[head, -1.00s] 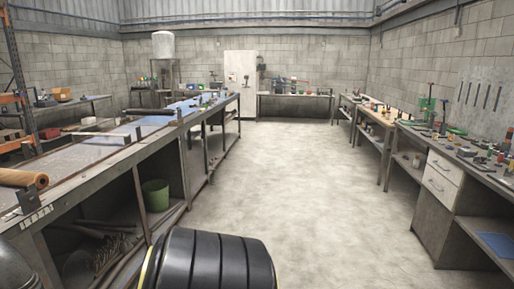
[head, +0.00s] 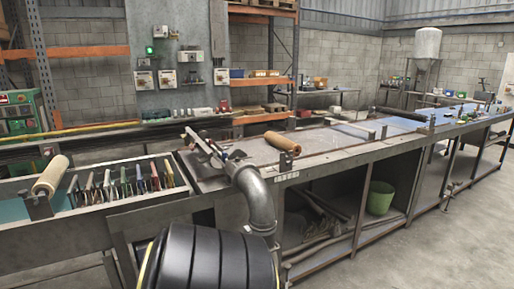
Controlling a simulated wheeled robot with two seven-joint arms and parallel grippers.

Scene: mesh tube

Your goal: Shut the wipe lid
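I cannot make out a wipe container or its lid in the head view. Neither of my grippers shows in this view. The long workbench (head: 345,150) crosses the middle, with a brown roll (head: 282,141) on its top.
A grey pipe elbow (head: 257,195) rises at the bench's near side. At left are a rack of upright coloured pieces (head: 125,182) and a pale roll (head: 50,176). A green bucket (head: 379,197) stands on the lower shelf. Floor (head: 450,240) is clear at right.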

